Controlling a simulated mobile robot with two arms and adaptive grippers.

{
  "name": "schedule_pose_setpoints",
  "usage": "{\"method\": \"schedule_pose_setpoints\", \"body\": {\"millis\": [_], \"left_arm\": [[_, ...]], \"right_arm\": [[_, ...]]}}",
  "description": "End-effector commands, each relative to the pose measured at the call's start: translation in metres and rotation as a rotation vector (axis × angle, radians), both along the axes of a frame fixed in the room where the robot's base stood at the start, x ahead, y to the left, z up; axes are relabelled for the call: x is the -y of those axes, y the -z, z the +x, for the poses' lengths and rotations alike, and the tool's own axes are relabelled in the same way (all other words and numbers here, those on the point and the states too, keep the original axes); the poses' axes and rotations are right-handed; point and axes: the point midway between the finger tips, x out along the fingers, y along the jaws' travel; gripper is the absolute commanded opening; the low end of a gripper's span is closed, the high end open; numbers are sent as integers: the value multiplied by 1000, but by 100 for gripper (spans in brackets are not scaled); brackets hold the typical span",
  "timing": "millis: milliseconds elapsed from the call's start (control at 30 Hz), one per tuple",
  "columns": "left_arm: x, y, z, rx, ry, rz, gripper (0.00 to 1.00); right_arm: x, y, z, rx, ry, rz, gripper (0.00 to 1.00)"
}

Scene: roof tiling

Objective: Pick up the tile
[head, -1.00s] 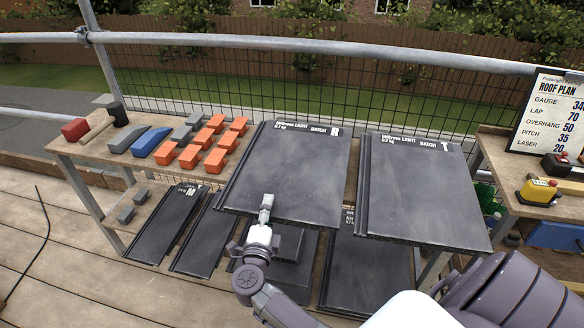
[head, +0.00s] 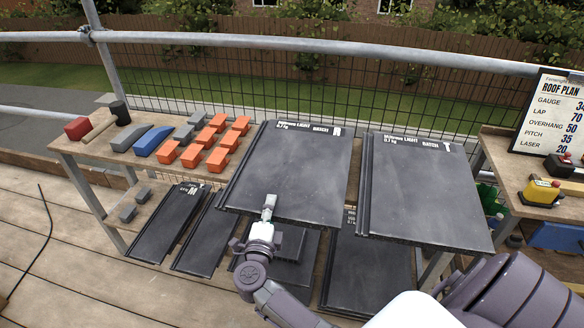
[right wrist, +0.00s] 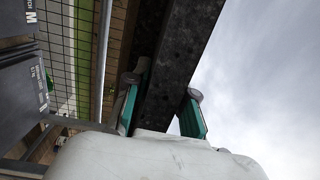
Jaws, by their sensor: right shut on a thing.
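A dark grey tile (head: 292,165), marked "LIGHT" and "BATCH" with a white sign, lies in the middle of the upper shelf and juts over its front edge. My right gripper (head: 268,206) is shut on the front edge of this tile. In the right wrist view, the gripper (right wrist: 163,95) has one green finger on each side of the tile (right wrist: 178,55). Any gap between tile and shelf cannot be made out. A second similar tile (head: 415,190) lies to its right, a little apart. My left gripper is out of view.
The wooden bench (head: 85,155) holds orange blocks (head: 217,160), grey and blue wedges and a mallet (head: 120,112) at left. More dark tiles (head: 170,225) lean on the lower shelf. A side table with a sign (head: 550,115) and yellow tool (head: 540,192) stands at right. A railing runs behind.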

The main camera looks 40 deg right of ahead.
Motion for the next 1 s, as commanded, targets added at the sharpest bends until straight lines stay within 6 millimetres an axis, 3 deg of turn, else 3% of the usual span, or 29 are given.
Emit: {"method": "schedule_pose_setpoints", "body": {"millis": [267, 600, 1000], "left_arm": [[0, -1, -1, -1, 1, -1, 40], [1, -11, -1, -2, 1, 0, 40], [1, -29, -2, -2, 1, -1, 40]], "right_arm": [[0, -6, 0, 3, 0, -1, 0], [2, -48, -1, 5, 1, -1, 0], [58, -93, -58, 4, 2, -5, 0]]}}
